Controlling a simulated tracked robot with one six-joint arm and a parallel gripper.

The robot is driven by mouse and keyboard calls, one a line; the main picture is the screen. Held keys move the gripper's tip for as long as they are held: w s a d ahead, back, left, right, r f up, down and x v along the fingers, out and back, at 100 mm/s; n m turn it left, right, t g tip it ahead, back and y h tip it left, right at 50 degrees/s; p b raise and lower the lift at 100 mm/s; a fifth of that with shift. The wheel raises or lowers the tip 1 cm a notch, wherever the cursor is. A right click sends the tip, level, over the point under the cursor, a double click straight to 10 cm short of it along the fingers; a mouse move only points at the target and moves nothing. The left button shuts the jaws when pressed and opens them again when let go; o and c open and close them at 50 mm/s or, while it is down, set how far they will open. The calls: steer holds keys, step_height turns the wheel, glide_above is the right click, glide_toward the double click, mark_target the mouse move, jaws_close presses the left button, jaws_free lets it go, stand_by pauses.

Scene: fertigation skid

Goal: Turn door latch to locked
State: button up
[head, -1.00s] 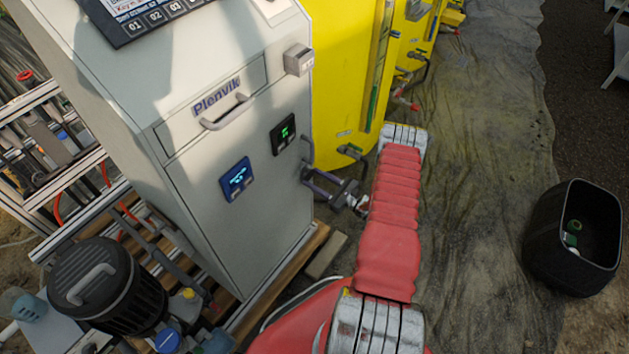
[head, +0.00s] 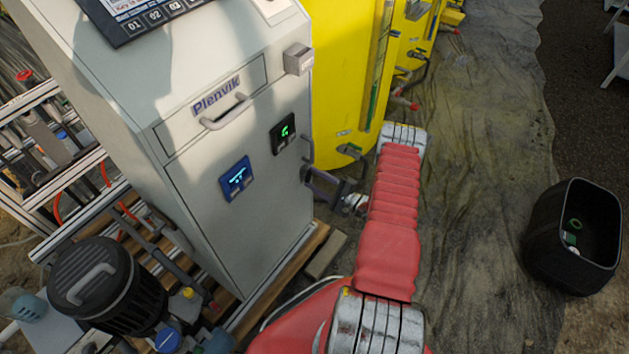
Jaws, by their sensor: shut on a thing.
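The grey cabinet (head: 215,210) stands left of centre, its door facing me and closed as far as I can see. The door latch (head: 308,150) is a small dark grey handle at the door's right edge, below the black display. My gripper (head: 314,180) reaches in from the right at the end of my red arm, with its fingers at the latch. It is shut on the latch. The fingers partly cover the latch, and the picture is too small to read its exact angle or any locked mark.
Yellow tanks (head: 350,80) with valves stand behind the cabinet. A black bin (head: 572,240) is on the right. A black lidded canister (head: 107,285) and a rack of pipes (head: 60,170) are at the left. The ground sheet (head: 485,180) between my arm and the bin is clear.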

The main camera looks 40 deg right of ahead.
steer(key=n, duration=0.4)
steer(key=shift+a+f, duration=0.2)
steer(key=shift+a, duration=0.1)
steer(key=shift+s+f+n, duration=0.1)
steer(key=shift+n, duration=1.2)
steer(key=shift+a, duration=0.1)
steer(key=o, duration=1.1)
steer(key=shift+d, duration=0.2)
steer(key=shift+c, duration=0.2)
steer(key=v, duration=1.3)
steer(key=shift+s+d, duration=0.2)
steer(key=shift+s, duration=0.1)
